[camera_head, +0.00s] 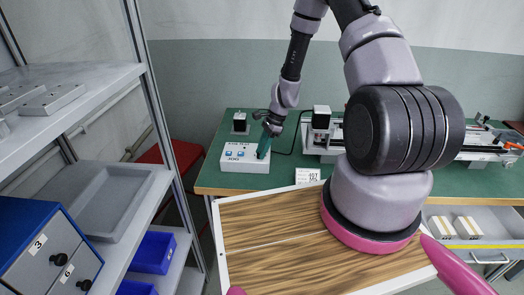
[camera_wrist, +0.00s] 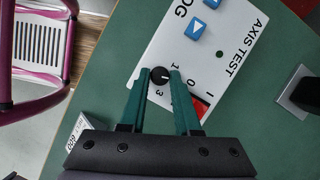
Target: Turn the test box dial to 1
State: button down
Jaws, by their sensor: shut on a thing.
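The white test box (camera_head: 243,160) sits on the green bench in the head view, and its top panel (camera_wrist: 207,57) fills the middle of the wrist view. Its black dial (camera_wrist: 159,75) has the marks 1, 0 and 3 near it. My gripper (camera_wrist: 159,74) has its green fingers on either side of the dial and is shut on it. In the head view my gripper (camera_head: 264,150) reaches down to the right part of the box. The dial is hidden in the head view. I cannot tell for sure which mark the dial's pointer faces.
Blue buttons (camera_wrist: 194,28) and a red switch (camera_wrist: 200,106) are on the panel near the fingers. A small dark-and-white device (camera_head: 240,123) stands behind the box. A gantry machine (camera_head: 321,131) stands to the right. A white card (camera_head: 308,176) stands at the bench's front edge.

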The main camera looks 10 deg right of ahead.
jog(key=n, duration=0.2)
jog(key=n+g, duration=0.1)
jog(key=n, duration=0.1)
jog(key=shift+w+n+g+h, duration=0.2)
jog(key=shift+n+g+h, duration=0.1)
jog(key=shift+h, duration=0.1)
jog(key=shift+w+a+n+g+h, duration=0.1)
jog(key=shift+n+g+h, duration=0.15)
jog(key=shift+n, duration=0.65)
jog(key=shift+a+n+g+h, duration=0.15)
jog(key=shift+n+g, duration=0.1)
jog(key=shift+n, duration=0.65)
jog(key=shift+d, duration=0.1)
jog(key=c, duration=0.6)
grip_release()
jog(key=shift+c, duration=0.2)
jog(key=v, duration=1)
jog(key=shift+w+r, duration=0.25)
jog(key=shift+r, duration=0.1)
jog(key=shift+r, duration=0.1)
